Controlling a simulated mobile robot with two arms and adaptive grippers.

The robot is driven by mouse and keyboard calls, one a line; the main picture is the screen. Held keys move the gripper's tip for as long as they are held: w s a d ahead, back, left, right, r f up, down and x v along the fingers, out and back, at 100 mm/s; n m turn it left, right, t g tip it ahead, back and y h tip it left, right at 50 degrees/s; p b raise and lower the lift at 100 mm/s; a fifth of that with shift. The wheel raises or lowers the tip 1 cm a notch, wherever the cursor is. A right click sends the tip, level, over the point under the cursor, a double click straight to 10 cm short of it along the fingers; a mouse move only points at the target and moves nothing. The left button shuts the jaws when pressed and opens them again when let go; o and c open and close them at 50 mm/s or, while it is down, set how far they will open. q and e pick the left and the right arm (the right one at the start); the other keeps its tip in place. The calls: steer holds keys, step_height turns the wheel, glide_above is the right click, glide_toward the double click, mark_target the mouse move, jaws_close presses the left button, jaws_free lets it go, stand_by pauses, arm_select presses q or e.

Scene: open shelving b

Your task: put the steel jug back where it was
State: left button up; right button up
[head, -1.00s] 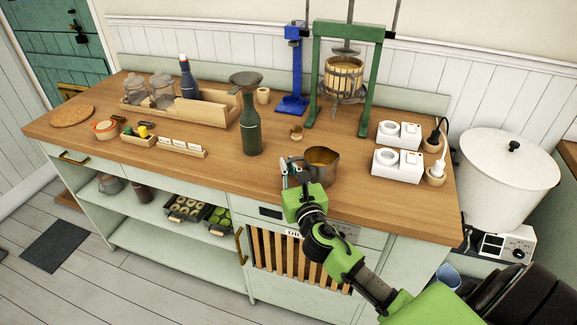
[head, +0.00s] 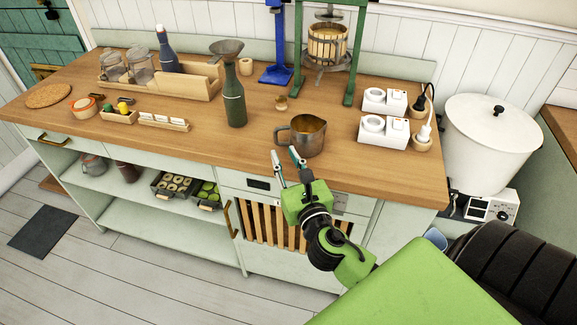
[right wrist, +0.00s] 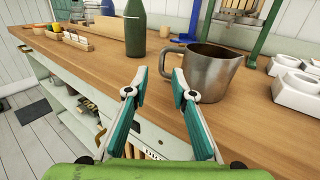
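The steel jug (head: 306,136) stands upright on the wooden counter near its front edge. Its handle points left in the head view. In the right wrist view the jug (right wrist: 210,74) is just beyond the fingers, its handle toward the left. My right gripper (head: 286,158) is open and empty, in front of the counter edge and apart from the jug. The right wrist view shows its two fingers (right wrist: 160,84) spread with nothing between them. My left gripper does not show in the head view.
A green bottle with a funnel (head: 234,98) stands left of the jug. The green press frame (head: 352,60) is at the back. Bare counter (head: 215,148) lies left of the jug.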

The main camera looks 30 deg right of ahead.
steer(key=shift+v, duration=1.2)
